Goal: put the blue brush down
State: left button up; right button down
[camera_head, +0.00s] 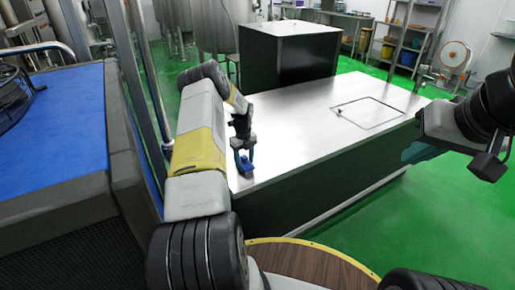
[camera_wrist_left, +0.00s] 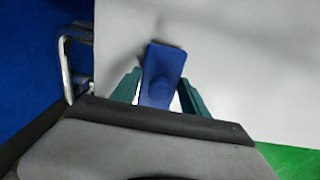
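The blue brush (camera_head: 244,163) is at the tip of my left gripper (camera_head: 242,154), over the left end of the steel worktop (camera_head: 300,138) near its edge. In the left wrist view the brush (camera_wrist_left: 162,72) sits between the two teal fingers of the left gripper (camera_wrist_left: 160,84), which close in on its sides. A faint shadow lies on the pale surface beside it. I cannot tell whether the brush touches the worktop. My right gripper (camera_head: 421,153) hangs at the right side, over the green floor, with teal fingers seen side-on; its opening is unclear.
The worktop has a square outlined panel (camera_head: 366,112) and is otherwise clear. A dark cabinet with a steel top (camera_head: 290,28) stands behind. A blue-topped machine (camera_head: 60,125) with metal rails is close on the left. Shelves (camera_head: 410,35) stand at the back right.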

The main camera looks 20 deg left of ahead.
aim_at(245, 156)
pick_arm(q)
jog(key=o, duration=0.3)
notch_tip(245, 156, up, 8)
jog(key=shift+d+r, duration=0.15)
jog(key=s+d+r+n+t, duration=0.1)
jog(key=s+d+r+n, duration=0.35)
jog(key=r, duration=0.55)
jog(key=s+d+r+n+t, duration=0.1)
jog(key=s+d+r+n, duration=0.35)
jog(key=r, duration=0.55)
jog(key=s+d+r+n+t, duration=0.1)
jog(key=s+d+r+n, duration=0.25)
jog(key=s+r, duration=0.45)
jog(key=s+d+r+n+t+h, duration=0.1)
jog(key=s+d+r+n, duration=0.2)
jog(key=s+n, duration=0.3)
jog(key=s+d+r+n+t+h, duration=0.1)
jog(key=s+n, duration=0.6)
jog(key=s, duration=0.7)
notch_tip(245, 156, up, 2)
jog(key=d+t, duration=0.1)
jog(key=d, duration=0.1)
jog(key=shift+s+d, duration=0.2)
jog(key=shift+d, duration=0.2)
